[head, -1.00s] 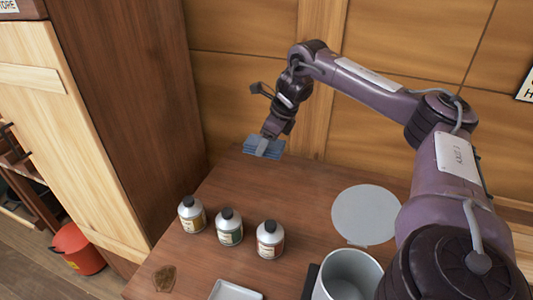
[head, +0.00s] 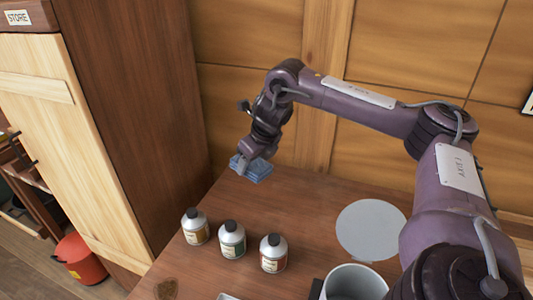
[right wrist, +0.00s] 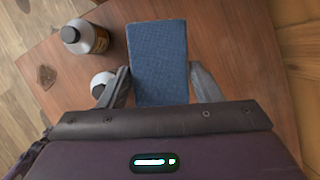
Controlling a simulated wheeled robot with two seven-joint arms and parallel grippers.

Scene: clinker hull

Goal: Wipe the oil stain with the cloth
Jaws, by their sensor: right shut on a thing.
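My right gripper (head: 246,164) is shut on a folded blue cloth (head: 258,172) and holds it near the far-left part of the wooden table. In the right wrist view the cloth (right wrist: 160,62) sits between the two fingers of the gripper (right wrist: 160,85). The oil stain (head: 167,289) is a dark brown patch near the table's left edge, at the bottom of the head view. A brown patch that looks like the stain (right wrist: 46,76) also shows in the right wrist view. The cloth is well apart from the stain. My left gripper is not in view.
Three capped bottles, one with a yellow label (head: 195,227), one green (head: 232,239) and one red (head: 273,253), stand between cloth and stain. A grey disc (head: 371,231) and an open canister (head: 354,283) are at right. A tall cabinet (head: 130,110) stands left.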

